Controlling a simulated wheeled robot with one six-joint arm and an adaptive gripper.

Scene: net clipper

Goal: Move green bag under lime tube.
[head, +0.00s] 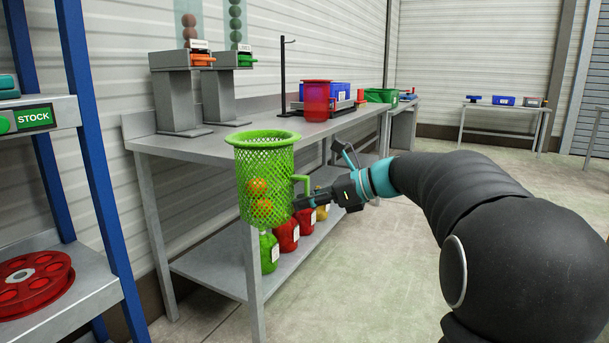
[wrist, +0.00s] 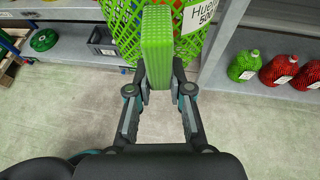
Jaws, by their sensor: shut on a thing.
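The green mesh bag (head: 262,155), open at the top with a round rim, holds some orange fruits low inside. My gripper (head: 304,201) is shut on the bag's green handle and holds the bag in the air at the near end of the bench. The wrist view shows the handle (wrist: 157,50) between the fingers, with the mesh and a white label behind it. The lime tube (head: 236,22), with green balls in it, stands above a grey dispenser with a green outlet (head: 246,60) at the back of the bench. The bag is nearer and lower than this outlet.
Beside the lime dispenser stands another tube (head: 189,22) with brown balls and an orange outlet. A red container (head: 317,101) and blue bins stand farther along the bench (head: 200,148). Filled green and red bags line the lower shelf. A blue-framed rack (head: 92,140) is at left.

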